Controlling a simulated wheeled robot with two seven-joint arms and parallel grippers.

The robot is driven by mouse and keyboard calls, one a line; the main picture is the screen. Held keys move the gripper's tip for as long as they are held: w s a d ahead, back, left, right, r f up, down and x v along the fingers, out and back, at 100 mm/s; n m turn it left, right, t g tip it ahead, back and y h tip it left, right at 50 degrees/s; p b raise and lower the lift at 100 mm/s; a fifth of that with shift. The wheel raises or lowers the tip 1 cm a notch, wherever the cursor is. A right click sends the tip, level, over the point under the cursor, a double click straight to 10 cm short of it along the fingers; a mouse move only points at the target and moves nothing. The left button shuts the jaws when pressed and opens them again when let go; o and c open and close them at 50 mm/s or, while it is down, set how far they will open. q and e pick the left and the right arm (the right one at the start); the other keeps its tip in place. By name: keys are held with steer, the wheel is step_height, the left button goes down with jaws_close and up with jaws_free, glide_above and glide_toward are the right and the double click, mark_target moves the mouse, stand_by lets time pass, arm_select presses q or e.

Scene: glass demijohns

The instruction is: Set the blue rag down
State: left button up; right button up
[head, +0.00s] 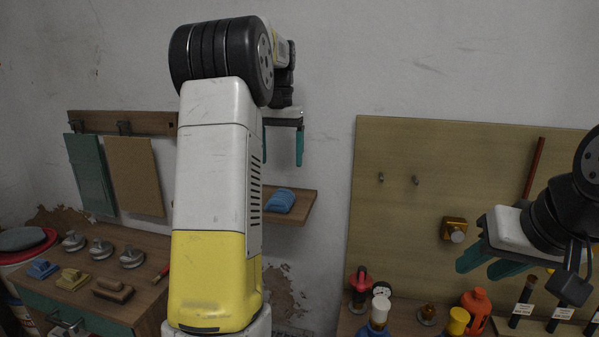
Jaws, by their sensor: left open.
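The blue rag (281,201) lies folded on a small wooden wall shelf (306,206). My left gripper (283,145) hangs above the shelf with its teal fingers pointing down. Its fingers are apart with nothing between them, and a gap shows between the fingertips and the rag. My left forearm hides the left part of the shelf. My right gripper (490,264) is at the right, in front of the pegboard, with its two teal fingers apart and empty.
The wooden pegboard (400,235) stands right of the shelf. Bottles, including an orange one (477,309), crowd the bench below my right gripper. A cabinet (115,304) at the left bears brushes and round metal items. Wall above the shelf is bare.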

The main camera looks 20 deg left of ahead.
arm_select(q)
steer(key=s+d+r+t+h, duration=0.1)
steer(key=s+d+t, duration=0.15)
steer(key=s, duration=0.35)
steer(key=s+d+r+t, duration=0.1)
steer(key=s+d, duration=0.3)
steer(key=s, duration=0.2)
steer(key=s+d+f+t, duration=0.1)
steer(key=s+d+f, duration=0.1)
steer(key=s, duration=0.2)
steer(key=s+d+f, duration=0.3)
steer(key=s, duration=0.2)
steer(key=s+d+f+m+t+h, duration=0.1)
steer(key=s+d+f, duration=0.1)
steer(key=s, duration=0.3)
steer(key=shift+s+d+f+t, duration=0.2)
steer(key=shift+d+t, duration=0.1)
steer(key=shift+t, duration=0.05)
